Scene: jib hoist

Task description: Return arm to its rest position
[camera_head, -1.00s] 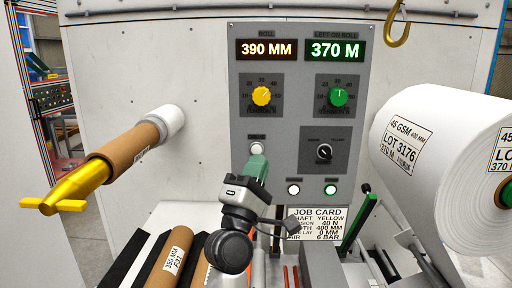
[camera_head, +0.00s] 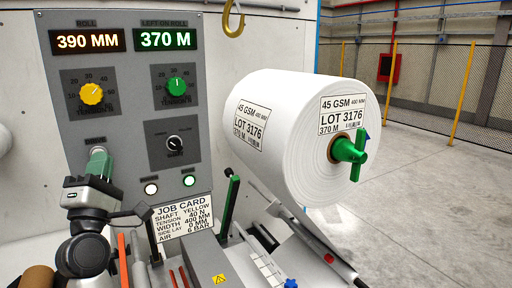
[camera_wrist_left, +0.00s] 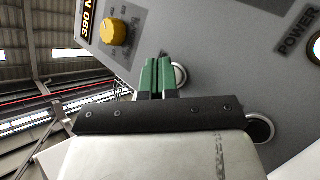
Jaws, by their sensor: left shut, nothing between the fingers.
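My left arm comes in at the lower left of the head view. Its green-fingered gripper (camera_head: 98,160) points up at the control panel (camera_head: 128,195), just below the yellow tension knob (camera_head: 92,94). In the left wrist view the two green fingers (camera_wrist_left: 158,76) are together with nothing between them. A pale round button (camera_wrist_left: 180,75) shows just behind and right of the fingertips; I cannot tell whether they touch it. The yellow knob also shows in the left wrist view (camera_wrist_left: 113,31). My right gripper is not in view.
A large white roll (camera_head: 290,125) with a green-handled shaft end (camera_head: 350,150) sits to the right. A green lever (camera_head: 229,205) and a job card (camera_head: 183,215) are below the panel. A gold hook (camera_head: 233,20) hangs above. Open floor lies at the far right.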

